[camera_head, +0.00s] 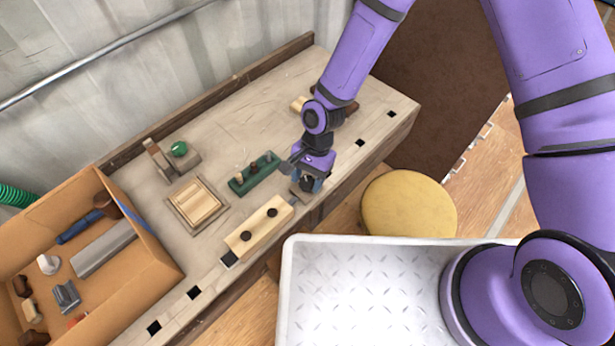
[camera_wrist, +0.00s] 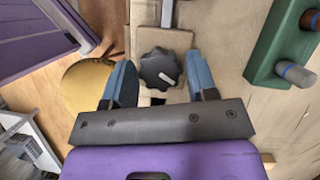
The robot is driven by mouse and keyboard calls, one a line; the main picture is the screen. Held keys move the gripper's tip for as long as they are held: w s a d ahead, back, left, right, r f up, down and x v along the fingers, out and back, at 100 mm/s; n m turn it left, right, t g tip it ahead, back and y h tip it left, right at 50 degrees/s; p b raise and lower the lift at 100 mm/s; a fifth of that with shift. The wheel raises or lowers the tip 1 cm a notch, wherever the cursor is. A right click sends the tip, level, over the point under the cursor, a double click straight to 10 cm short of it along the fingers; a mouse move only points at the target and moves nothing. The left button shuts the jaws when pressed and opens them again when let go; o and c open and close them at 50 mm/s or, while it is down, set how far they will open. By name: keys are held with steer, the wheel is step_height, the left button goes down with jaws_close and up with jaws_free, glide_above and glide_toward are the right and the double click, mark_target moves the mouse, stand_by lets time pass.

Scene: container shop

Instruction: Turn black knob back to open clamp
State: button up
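The black knob (camera_wrist: 158,70) is lobed, with a pale pointer mark on its face. It sits on a tan clamp block (camera_wrist: 165,40) with a metal bar beyond it. My gripper (camera_wrist: 160,80) is open, with one blue-grey finger on each side of the knob. Narrow gaps seem to show between fingers and knob; contact cannot be made out for certain. In the head view my gripper (camera_head: 310,186) points down at the clamp near the bench's front edge and hides much of it. The clamp's jaw opening is not clear.
A green rack (camera_head: 254,174) with pegs stands just left of my gripper. A wooden board (camera_head: 258,226) with black knobs lies at the bench front. Farther left are a wooden tray (camera_head: 181,220) and an open cardboard box (camera_head: 150,262). A round yellow stool (camera_head: 410,204) stands before the bench.

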steer(key=c, duration=0.5)
steer(key=shift+c, duration=0.2)
steer(key=shift+n, duration=0.3)
steer(key=n+h, duration=0.2)
steer(key=n, duration=0.3)
steer(key=shift+a, duration=0.15)
steer(key=n+h, duration=0.2)
steer(key=n, duration=0.3)
steer(key=shift+n, duration=0.4)
steer(key=n+t+h, duration=0.1)
steer(key=n, duration=0.2)
steer(key=n+t, duration=0.1)
steer(key=n, duration=0.2)
steer(key=shift+a+h, duration=0.1)
steer(key=shift+h, duration=0.3)
steer(key=n+t, duration=0.1)
steer(key=n, duration=0.2)
steer(key=n+t, duration=0.1)
steer(key=n, duration=0.2)
steer(key=shift+s+h, duration=0.1)
steer(key=shift+h, duration=0.2)
